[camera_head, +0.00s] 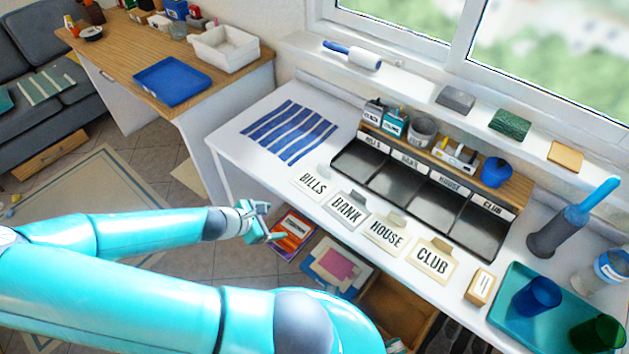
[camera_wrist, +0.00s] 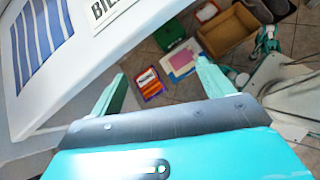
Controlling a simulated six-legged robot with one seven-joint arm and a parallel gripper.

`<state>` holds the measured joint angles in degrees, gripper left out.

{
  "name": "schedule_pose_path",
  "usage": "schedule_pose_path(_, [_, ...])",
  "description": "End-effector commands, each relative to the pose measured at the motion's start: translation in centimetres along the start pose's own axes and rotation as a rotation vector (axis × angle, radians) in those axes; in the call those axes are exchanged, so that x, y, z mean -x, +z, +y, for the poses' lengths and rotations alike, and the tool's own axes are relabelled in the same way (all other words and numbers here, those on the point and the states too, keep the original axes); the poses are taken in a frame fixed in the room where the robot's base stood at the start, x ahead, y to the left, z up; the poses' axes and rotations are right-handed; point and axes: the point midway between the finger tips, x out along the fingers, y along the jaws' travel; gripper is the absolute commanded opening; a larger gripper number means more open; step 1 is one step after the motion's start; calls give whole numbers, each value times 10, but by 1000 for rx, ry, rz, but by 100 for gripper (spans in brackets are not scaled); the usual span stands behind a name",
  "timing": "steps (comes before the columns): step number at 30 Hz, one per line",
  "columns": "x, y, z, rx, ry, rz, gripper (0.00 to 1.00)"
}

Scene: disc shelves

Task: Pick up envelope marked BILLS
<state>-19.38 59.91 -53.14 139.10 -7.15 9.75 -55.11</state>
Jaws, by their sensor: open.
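The white envelope marked BILLS (camera_head: 312,183) lies on the white desk, leftmost in a row of labelled envelopes. Part of it shows at the top of the wrist view (camera_wrist: 112,12), with its lettering cut off. My gripper (camera_head: 264,222) is open and empty, in front of the desk's near edge and to the lower left of the envelope. In the wrist view its two fingers (camera_wrist: 160,88) are spread apart with nothing between them. The envelopes marked BANK (camera_head: 347,212), HOUSE (camera_head: 385,236) and CLUB (camera_head: 433,261) lie to the right of BILLS.
A black sorter tray (camera_head: 405,205) with labelled compartments stands behind the envelopes. A striped blue cloth (camera_head: 290,133) lies to their left. A teal tray (camera_head: 515,300) with cups is at the right. Below the desk are an orange book (camera_head: 294,233) and an open box (camera_head: 395,305).

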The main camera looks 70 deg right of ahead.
Motion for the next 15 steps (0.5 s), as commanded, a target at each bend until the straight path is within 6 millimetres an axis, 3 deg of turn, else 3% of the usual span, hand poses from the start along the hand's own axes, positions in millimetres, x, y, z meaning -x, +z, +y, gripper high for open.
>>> schedule_pose_path(3, [-19,34,14,109,62,-134,80])
schedule_pose_path(7, [-26,65,32,215,119,-249,80])
schedule_pose_path(15, [-31,92,50,310,164,-347,80])
